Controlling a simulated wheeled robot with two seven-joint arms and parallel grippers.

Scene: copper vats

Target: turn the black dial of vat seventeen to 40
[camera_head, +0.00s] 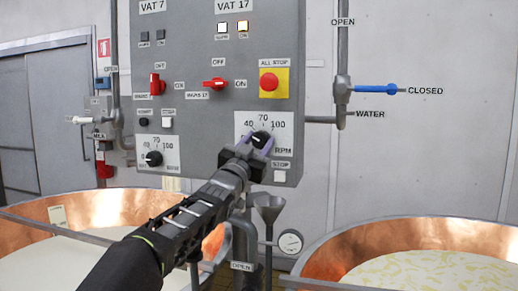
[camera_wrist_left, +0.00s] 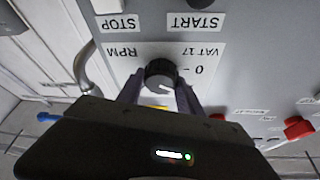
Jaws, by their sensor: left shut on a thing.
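The black dial of vat 17 (camera_head: 262,138) is on a white plate (camera_head: 284,149) marked 40, 70, 100 and RPM, on the right side of the grey panel. My left gripper (camera_head: 256,146) is shut on the dial, with one finger on each side. The upside-down left wrist view also shows the dial (camera_wrist_left: 161,73) between the finger tips. Its white mark points up-left on the panel, toward the 40 side; I cannot tell the exact reading. My right gripper is in neither view.
The VAT 7 dial (camera_head: 153,158) is at lower left. A red switch (camera_head: 214,83) and the ALL STOP button (camera_head: 268,82) are above the gripped dial; a white STOP button (camera_head: 280,176) is below. Copper vats (camera_head: 352,244) stand on both sides.

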